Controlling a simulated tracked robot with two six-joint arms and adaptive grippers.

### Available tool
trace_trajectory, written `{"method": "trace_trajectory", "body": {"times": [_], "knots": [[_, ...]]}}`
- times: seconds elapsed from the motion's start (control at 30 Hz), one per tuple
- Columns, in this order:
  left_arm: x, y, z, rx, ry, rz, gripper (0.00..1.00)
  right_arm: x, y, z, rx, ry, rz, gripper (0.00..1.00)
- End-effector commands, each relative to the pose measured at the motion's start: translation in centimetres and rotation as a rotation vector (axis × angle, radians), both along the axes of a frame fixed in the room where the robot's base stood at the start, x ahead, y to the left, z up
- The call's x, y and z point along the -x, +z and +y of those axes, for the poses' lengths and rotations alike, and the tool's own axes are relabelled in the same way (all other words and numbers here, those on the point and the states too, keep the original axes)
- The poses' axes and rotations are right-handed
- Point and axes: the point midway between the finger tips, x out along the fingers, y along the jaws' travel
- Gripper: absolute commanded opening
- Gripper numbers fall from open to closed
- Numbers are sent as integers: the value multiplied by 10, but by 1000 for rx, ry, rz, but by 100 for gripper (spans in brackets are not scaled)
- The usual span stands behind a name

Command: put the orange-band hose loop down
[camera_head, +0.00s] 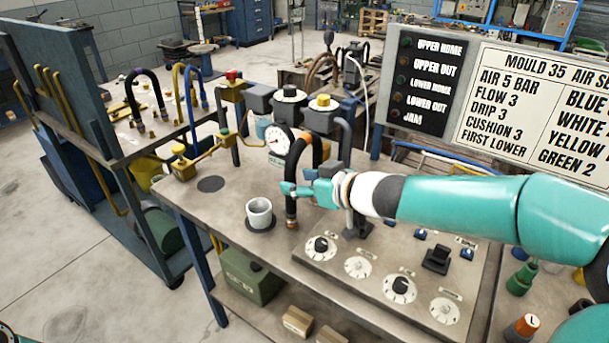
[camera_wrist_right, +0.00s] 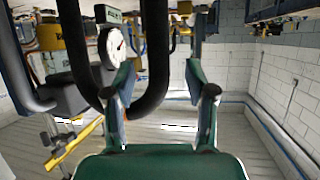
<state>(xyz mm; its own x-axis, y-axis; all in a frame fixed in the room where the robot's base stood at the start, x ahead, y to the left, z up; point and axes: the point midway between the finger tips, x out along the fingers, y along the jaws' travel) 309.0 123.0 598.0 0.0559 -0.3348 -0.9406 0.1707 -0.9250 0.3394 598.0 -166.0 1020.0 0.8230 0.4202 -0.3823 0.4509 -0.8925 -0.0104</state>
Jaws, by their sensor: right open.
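The black hose loop (camera_head: 292,170) stands upright on the bench as an arch, with a patch of orange near its top and a metal fitting at its near lower end. Its far leg is partly hidden behind my right gripper. My right gripper (camera_head: 290,188) is open at the near leg. In the right wrist view, the dark hose (camera_wrist_right: 155,60) runs between the open fingers of my right gripper (camera_wrist_right: 162,78); I cannot tell whether they touch it.
A grey mug (camera_head: 259,212) stands left of the loop, near the bench's front edge. A bare dark disc (camera_head: 211,184) lies further left. A dial panel (camera_head: 378,278) is in front, valves with a gauge (camera_head: 277,140) behind. A rack (camera_head: 120,140) holds other hose loops.

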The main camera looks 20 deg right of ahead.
Motion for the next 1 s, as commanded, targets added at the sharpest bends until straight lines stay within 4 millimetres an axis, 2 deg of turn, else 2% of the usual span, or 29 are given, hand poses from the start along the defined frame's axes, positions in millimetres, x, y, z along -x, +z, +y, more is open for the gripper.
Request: {"method": "trace_trajectory", "body": {"times": [0.03, 0.23, 0.53, 0.87, 1.0], "knots": [[0, -5, 0, 0, 0, 0, 40, -7, -7, 3, 0, 2, 1, 55], [0, -11, 0, 0, 0, 0, 40, -29, -15, 13, 0, 2, 0, 55], [0, -11, 0, 0, 0, 0, 40, -33, -15, 14, 0, 1, 0, 55], [0, -11, 0, 0, 0, 0, 40, -32, -15, 14, 1, 0, 0, 0], [0, -11, 0, 0, 0, 0, 40, -32, -15, 14, 0, 0, 0, 0]]}}
